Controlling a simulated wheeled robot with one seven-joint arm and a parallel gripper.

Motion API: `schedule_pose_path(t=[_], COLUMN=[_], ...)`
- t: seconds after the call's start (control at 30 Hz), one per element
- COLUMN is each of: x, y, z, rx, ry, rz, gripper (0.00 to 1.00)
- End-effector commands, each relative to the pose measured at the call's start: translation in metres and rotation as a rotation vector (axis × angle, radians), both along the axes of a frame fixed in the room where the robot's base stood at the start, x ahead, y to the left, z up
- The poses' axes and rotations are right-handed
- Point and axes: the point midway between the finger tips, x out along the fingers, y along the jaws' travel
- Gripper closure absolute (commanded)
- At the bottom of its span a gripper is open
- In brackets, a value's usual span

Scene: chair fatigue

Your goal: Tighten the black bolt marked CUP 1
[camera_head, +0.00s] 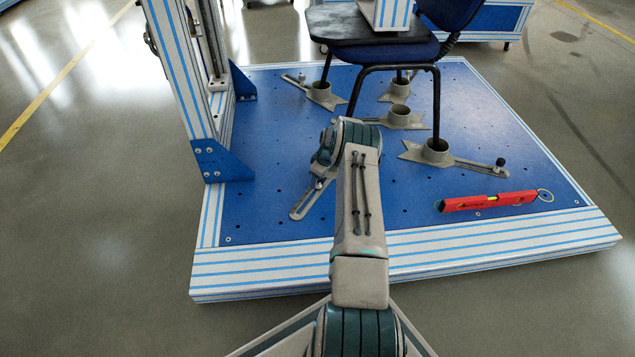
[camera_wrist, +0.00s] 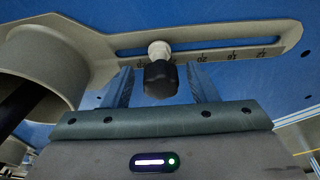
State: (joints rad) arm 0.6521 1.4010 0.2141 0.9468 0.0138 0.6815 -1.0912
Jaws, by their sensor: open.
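In the wrist view, a black bolt head (camera_wrist: 160,79) on a pale collar sits in the slot of a grey slotted bracket (camera_wrist: 228,42), which carries scale marks. A grey cup (camera_wrist: 62,75) joins the bracket at the left, with a dark chair leg in it. My gripper (camera_wrist: 160,68) is open, one finger on each side of the bolt head, with a gap visible on both sides. In the head view my arm covers most of this cup; the bracket's slotted end (camera_head: 303,204) shows at its left. No CUP 1 label is readable.
The chair (camera_head: 385,50) stands with its legs in grey cups on a blue perforated platform (camera_head: 270,130). A striped upright (camera_head: 180,70) rises at the left. A red spirit level (camera_head: 487,201) lies at the front right. Other cups (camera_head: 436,150) have their own bolts.

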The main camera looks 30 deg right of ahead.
Motion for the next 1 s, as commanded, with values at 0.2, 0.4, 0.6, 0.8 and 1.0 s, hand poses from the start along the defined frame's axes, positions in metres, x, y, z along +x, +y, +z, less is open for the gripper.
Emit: schedule_pose_path(t=[0.2, 0.4, 0.6, 0.8, 1.0], x=[0.0002, 0.0002, 0.0005, 0.0008, 0.0005], y=[0.0, 0.0002, 0.0001, 0.0001, 0.0005], z=[-0.0001, 0.0, -0.0009, -0.0004, -0.0001], rx=[0.0, 0.0, 0.002, 0.0, 0.001], ry=[0.0, -0.001, -0.001, 0.0, 0.0], rz=[0.146, 0.149, 0.262, 0.46, 0.501], gripper=[0.47, 0.47, 0.47, 0.47, 0.47])
